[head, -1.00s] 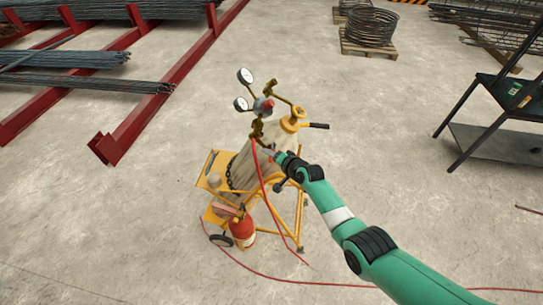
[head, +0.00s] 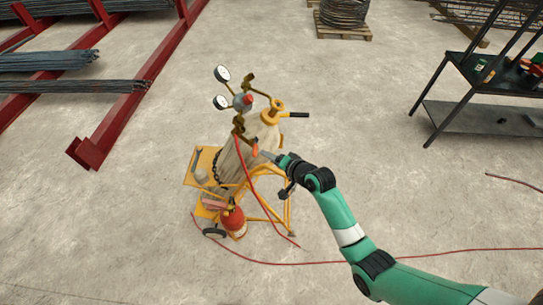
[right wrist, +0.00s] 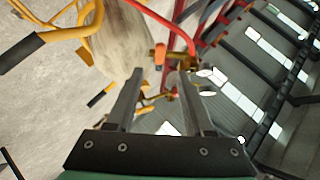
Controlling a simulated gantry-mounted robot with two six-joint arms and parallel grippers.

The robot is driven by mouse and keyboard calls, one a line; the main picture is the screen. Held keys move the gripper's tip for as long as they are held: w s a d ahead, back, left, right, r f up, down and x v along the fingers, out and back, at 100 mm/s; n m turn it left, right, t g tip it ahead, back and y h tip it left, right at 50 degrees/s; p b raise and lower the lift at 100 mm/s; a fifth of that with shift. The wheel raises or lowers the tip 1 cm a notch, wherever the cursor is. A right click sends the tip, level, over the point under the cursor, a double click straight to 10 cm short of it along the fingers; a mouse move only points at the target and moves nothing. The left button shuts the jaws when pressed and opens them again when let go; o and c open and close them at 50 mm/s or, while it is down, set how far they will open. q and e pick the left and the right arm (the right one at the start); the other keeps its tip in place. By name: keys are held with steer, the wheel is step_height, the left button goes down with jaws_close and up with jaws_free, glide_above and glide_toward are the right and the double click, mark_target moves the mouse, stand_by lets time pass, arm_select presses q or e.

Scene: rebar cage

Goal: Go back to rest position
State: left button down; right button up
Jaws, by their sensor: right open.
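My right gripper (head: 266,156) comes in from the lower right in the head view, close to the gas cylinder cart's valve and hose fittings. In the right wrist view its two fingers (right wrist: 155,98) are apart with nothing held between them. An orange knob on a brass fitting (right wrist: 161,53) shows just beyond the fingertips; I cannot tell if they touch. The cart (head: 207,161) is yellow and carries a pale cylinder (head: 238,160), pressure gauges (head: 222,74) and a red hose (head: 257,192). My left gripper is not in view.
A red fire extinguisher (head: 233,221) sits low on the cart. A red steel rack (head: 110,125) holding rebar stands at the left. A black shelf table (head: 470,115) stands at the right. The red hose runs along the floor. Concrete floor around the cart is mostly clear.

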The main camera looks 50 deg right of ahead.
stand_by(0.6)
steer(key=w+a+r+n+t+y, duration=0.1)
steer(key=w+a+r+n+t, duration=0.3)
steer(key=r, duration=0.7)
steer(key=a+r+t+y, duration=0.1)
steer(key=a+r, duration=0.5)
steer(key=r, duration=0.5)
steer(key=w+a+r+n+t+y, duration=0.1)
steer(key=w+a+r+n+t, duration=0.3)
steer(key=r, duration=0.7)
steer(key=s+a+r+n+t+y, duration=0.1)
steer(key=s+a+r+t, duration=0.15)
steer(key=s+r, duration=0.55)
steer(key=s+a+r+n+t+y, duration=0.1)
steer(key=s+a+r, duration=0.25)
steer(key=r, duration=0.75)
steer(key=s+d+r+n+t+h, duration=0.1)
steer(key=s+r+n+t, duration=0.2)
steer(key=s, duration=0.6)
step_height(320, 180, up, 3)
steer(key=shift+d+r+n, duration=0.1)
steer(key=shift+d+n, duration=0.1)
steer(key=shift+n, duration=0.8)
